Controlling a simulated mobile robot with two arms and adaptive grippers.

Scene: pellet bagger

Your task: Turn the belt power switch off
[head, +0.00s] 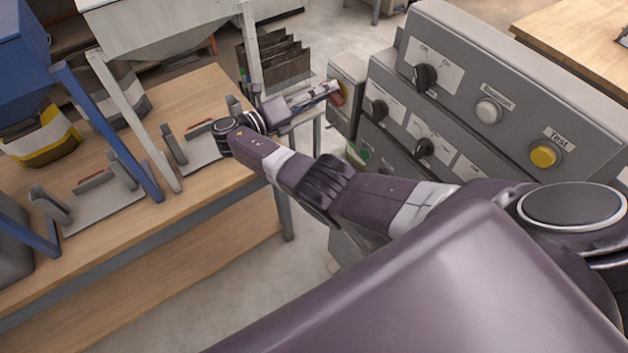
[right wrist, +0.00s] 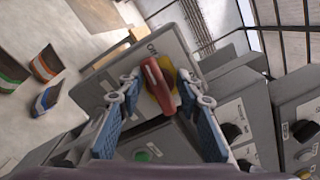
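A rotary switch with a red handle (right wrist: 157,86) on a yellow backing sits on the face of a grey box (right wrist: 110,85). I cannot read its label fully. My right gripper (right wrist: 164,92) is open, with one blue-padded finger on each side of the red handle; contact is not clear. In the head view the right gripper (head: 314,94) reaches toward the grey box (head: 345,77), where the switch's red and yellow (head: 339,94) are partly hidden by the gripper. My left gripper is not in view.
A large grey control panel (head: 455,42) with black knobs (head: 425,77), a grey button (head: 488,111) and a yellow Test button (head: 543,155) stands right of the box. A green button (right wrist: 142,156) lies below the switch. A wooden bench (head: 205,200) with clamps is at left.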

